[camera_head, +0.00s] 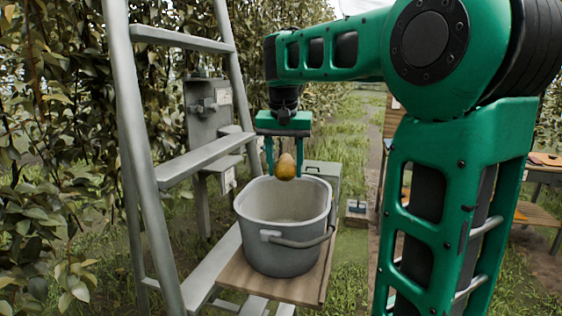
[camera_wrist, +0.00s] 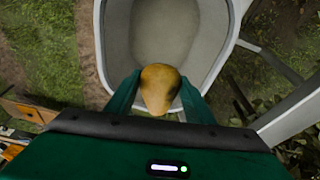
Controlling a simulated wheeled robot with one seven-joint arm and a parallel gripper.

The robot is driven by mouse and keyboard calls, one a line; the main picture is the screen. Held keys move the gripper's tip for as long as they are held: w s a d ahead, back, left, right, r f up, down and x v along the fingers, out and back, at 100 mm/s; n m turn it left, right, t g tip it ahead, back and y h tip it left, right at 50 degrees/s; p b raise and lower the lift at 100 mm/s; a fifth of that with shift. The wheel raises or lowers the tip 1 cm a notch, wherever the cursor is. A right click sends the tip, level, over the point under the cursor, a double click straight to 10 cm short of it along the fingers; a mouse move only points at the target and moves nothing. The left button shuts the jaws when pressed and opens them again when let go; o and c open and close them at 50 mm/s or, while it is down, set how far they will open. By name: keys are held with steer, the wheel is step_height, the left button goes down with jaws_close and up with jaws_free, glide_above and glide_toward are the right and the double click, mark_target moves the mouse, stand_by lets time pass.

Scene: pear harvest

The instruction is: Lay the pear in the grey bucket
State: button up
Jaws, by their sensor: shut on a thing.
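The yellow-brown pear (camera_head: 286,168) is between the fingers of my gripper (camera_head: 285,165), which is shut on it. They are above the far part of the grey bucket's opening. The grey bucket (camera_head: 282,254) stands upright on a wooden board, its handle hanging at the front right. In the wrist view the pear (camera_wrist: 160,88) is between the green fingertips, with the bucket's pale inside (camera_wrist: 165,30) beyond it. The visible bucket floor looks empty; its near inner wall is hidden in the head view.
The wooden board (camera_head: 243,278) is fixed at a metal ladder (camera_head: 135,130) to the left. A grey box with fittings (camera_head: 210,112) stands behind the ladder, and another grey box (camera_head: 323,176) is behind the bucket. Leafy hedges line the left side. A wooden table (camera_head: 545,160) is at right.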

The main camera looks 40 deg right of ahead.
steer(key=shift+s+f, duration=0.15)
steer(key=shift+f, duration=9.45)
steer(key=shift+f, duration=0.2)
steer(key=o, duration=1.2)
steer(key=shift+o, duration=0.2)
